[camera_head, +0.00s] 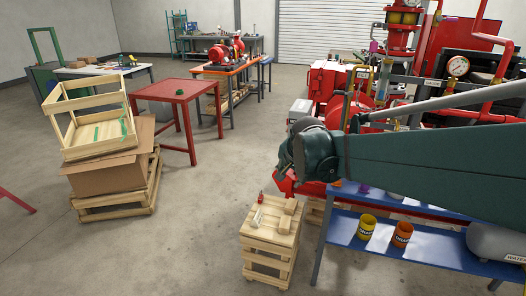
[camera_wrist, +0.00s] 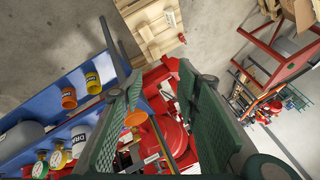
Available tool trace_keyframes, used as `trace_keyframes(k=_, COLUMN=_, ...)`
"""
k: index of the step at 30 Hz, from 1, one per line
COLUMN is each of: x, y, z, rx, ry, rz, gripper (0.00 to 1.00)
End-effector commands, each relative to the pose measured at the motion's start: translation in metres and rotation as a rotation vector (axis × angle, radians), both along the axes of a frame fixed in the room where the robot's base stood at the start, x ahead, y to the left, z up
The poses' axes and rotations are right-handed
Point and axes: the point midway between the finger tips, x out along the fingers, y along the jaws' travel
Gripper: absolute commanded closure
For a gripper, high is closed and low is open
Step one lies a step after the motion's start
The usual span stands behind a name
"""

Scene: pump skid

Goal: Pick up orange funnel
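In the wrist view an orange, round, funnel-like object (camera_wrist: 135,118) shows between the two fingers, beside red machinery; its lower part is hidden. I cannot tell its exact distance from the fingers. My gripper (camera_wrist: 161,85) is open, its two green ribbed fingers spread wide, with nothing visibly held. I cannot make out the funnel in the head view.
A blue shelf (camera_head: 345,228) carries a yellow cup (camera_head: 367,226), an orange cup (camera_head: 402,235) and a grey tank (camera_head: 497,243). Red pump machinery (camera_head: 327,85) lies behind my arm. The floor at centre left is clear.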

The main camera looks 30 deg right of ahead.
Motion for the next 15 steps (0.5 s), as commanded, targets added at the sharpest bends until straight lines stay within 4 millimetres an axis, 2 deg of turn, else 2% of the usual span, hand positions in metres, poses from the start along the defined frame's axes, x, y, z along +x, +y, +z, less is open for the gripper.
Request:
trace_keyframes(k=1, x=0.007, y=-0.013, z=-0.001, rx=0.014, ry=-0.005, rz=-0.040, gripper=0.68)
trace_keyframes(k=6, x=0.025, y=-0.051, z=-0.007, rx=0.066, ry=-0.028, rz=-0.175, gripper=0.68)
trace_keyframes(k=15, x=0.050, y=-0.122, z=-0.025, rx=0.155, ry=-0.072, rz=-0.413, gripper=0.68)
